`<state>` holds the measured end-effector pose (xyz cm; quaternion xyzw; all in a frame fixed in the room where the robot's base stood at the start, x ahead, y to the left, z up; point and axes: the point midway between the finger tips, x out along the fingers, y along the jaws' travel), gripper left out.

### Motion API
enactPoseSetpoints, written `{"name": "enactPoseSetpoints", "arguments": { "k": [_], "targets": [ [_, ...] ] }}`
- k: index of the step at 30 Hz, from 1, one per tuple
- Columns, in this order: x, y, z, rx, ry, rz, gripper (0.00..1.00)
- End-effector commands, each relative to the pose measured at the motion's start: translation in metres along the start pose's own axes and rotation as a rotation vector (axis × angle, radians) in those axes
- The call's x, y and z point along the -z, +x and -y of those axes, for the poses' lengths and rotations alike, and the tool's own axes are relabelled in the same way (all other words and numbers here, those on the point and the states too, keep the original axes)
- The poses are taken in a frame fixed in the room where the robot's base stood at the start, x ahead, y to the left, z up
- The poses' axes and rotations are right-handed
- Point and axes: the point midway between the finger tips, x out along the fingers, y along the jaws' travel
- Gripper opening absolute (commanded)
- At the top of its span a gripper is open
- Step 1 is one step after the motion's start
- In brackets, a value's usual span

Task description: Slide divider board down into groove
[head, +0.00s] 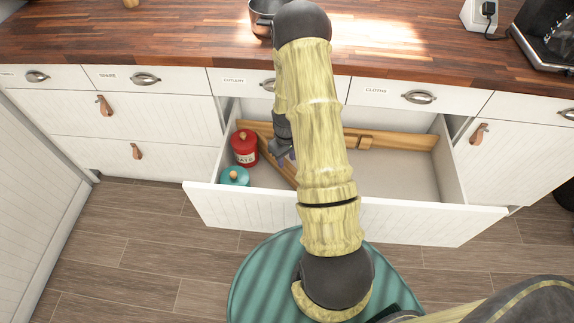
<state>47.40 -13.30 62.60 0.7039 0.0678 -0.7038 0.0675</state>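An open white drawer (420,218) holds wooden pieces. One long wooden strip (400,141) runs along its back, with a small raised wooden block (358,142) on it. Another wooden board (277,165) lies slantwise on the left side, next to the tins; I take it for the divider board, but my arm hides part of it. The groove cannot be made out clearly. My gripper (284,150) is down in the drawer's left half, close to the slanted board. Its fingers are small and partly covered by my arm, so I cannot tell whether they hold the board.
A red tin (244,148) and a teal tin (235,177) stand in the drawer's left end. The drawer's right half (405,175) is mostly clear. The wooden counter (160,35) above bears a metal pot (262,16) and a dark appliance (548,40).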

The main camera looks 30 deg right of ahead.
Motion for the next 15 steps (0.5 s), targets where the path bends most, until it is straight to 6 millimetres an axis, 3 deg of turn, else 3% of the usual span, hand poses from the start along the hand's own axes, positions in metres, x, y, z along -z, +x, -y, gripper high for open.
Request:
{"name": "enactPoseSetpoints", "arguments": {
  "k": [6, 15],
  "targets": [
    [0.0, 0.033, 0.0, 0.0, 0.001, 0.001, 0.35],
    [0.0, 0.041, 0.0, -0.001, 0.001, 0.0, 0.35]
  ]
}}
